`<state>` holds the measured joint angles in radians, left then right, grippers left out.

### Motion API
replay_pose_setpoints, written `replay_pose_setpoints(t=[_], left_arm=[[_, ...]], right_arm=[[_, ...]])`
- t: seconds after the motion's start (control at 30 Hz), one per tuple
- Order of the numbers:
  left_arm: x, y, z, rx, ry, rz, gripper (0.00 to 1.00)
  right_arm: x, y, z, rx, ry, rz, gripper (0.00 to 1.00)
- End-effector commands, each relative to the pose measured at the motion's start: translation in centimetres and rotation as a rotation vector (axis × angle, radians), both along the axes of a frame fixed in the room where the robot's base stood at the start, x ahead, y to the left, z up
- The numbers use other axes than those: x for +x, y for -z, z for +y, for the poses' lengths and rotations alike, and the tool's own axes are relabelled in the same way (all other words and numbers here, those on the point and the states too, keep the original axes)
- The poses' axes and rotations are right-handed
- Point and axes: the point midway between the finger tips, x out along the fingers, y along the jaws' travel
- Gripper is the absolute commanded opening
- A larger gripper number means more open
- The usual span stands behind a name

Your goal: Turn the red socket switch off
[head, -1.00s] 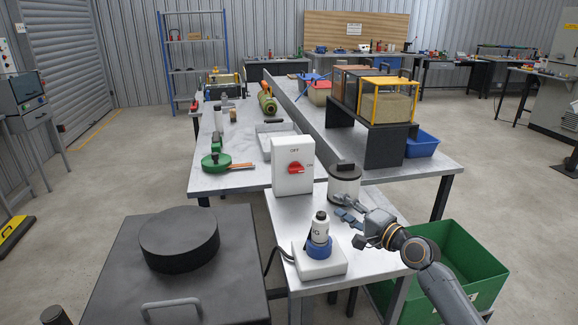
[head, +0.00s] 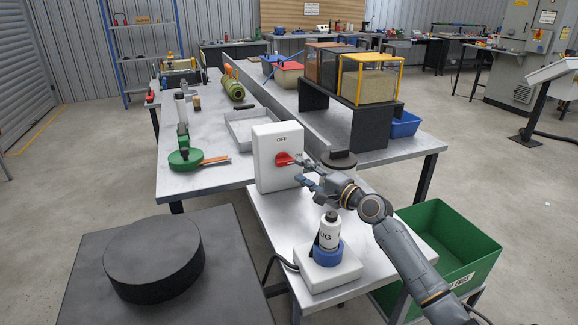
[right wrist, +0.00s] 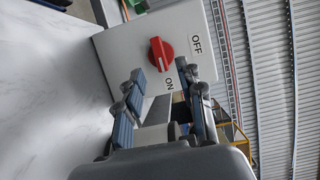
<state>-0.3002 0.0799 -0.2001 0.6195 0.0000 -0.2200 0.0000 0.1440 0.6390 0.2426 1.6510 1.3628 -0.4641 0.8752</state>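The red switch knob (head: 284,159) sits on the front of a white box (head: 266,176) standing on the metal table. In the right wrist view the knob (right wrist: 161,54) lies lengthwise toward the ON label, with OFF to its right in the picture. My right gripper (head: 304,173) is just to the right of the knob in the head view. In the wrist view its two blue-padded fingers (right wrist: 160,80) are spread, empty, with the knob ahead, roughly between the tips. I cannot tell the exact gap to the knob. My left gripper is not in view.
A white bottle in a blue-ringed base (head: 327,250) stands below my right arm. A dark-lidded pot (head: 338,166) is partly hidden behind the gripper. A green bin (head: 447,240) is at the right, and a black round block (head: 153,260) at the lower left.

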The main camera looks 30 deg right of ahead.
Motion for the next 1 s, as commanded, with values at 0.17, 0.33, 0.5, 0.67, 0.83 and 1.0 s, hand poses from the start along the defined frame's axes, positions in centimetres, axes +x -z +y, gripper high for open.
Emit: replay_pose_setpoints(t=[0.17,0.33,0.5,0.67,0.83,1.0], left_arm=[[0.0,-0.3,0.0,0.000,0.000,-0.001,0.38],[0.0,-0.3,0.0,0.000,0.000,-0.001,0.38],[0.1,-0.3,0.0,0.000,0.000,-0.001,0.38],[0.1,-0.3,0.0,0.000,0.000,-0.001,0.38],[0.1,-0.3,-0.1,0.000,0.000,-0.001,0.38],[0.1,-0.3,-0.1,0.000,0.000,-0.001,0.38]], right_arm=[[2.8,-0.2,0.4,0.001,0.001,-0.002,0.38],[4.6,-0.1,0.7,0.002,0.000,-0.001,0.38],[5.2,0.0,0.9,-0.001,0.000,0.001,0.38],[5.2,0.0,0.9,-0.001,-0.001,0.001,0.38],[5.2,0.0,0.9,-0.001,-0.001,0.001,0.15],[5.2,0.0,0.9,-0.001,-0.001,0.001,0.00]])
